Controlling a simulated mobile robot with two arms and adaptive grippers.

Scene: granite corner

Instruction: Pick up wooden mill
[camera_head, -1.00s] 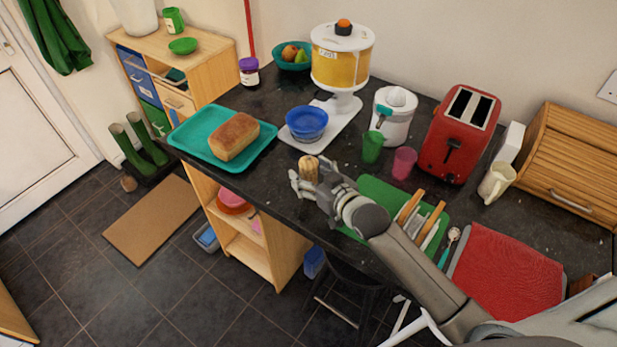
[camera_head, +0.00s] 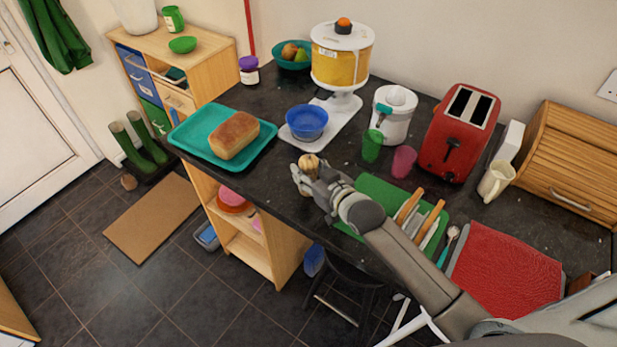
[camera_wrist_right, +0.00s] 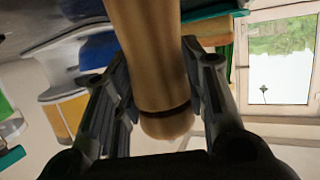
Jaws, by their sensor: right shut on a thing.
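The wooden mill (camera_head: 308,161) is at the front edge of the dark counter; in the head view mostly its round pale top shows, with the body hidden by the fingers. My right gripper (camera_head: 307,178) is shut around it. In the right wrist view the mill (camera_wrist_right: 150,50) is a light brown cylinder with a dark ring near its rounded end, between the two dark fingers. Whether its base touches the counter cannot be told. My left gripper is not in view.
A teal tray (camera_head: 266,149) with a loaf (camera_head: 234,135) is left of the gripper. A blue bowl (camera_head: 307,122) stands behind it. A green cup (camera_head: 372,146), pink cup (camera_head: 403,162) and red toaster (camera_head: 459,133) are to the right. A green board (camera_head: 376,190) lies close by.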

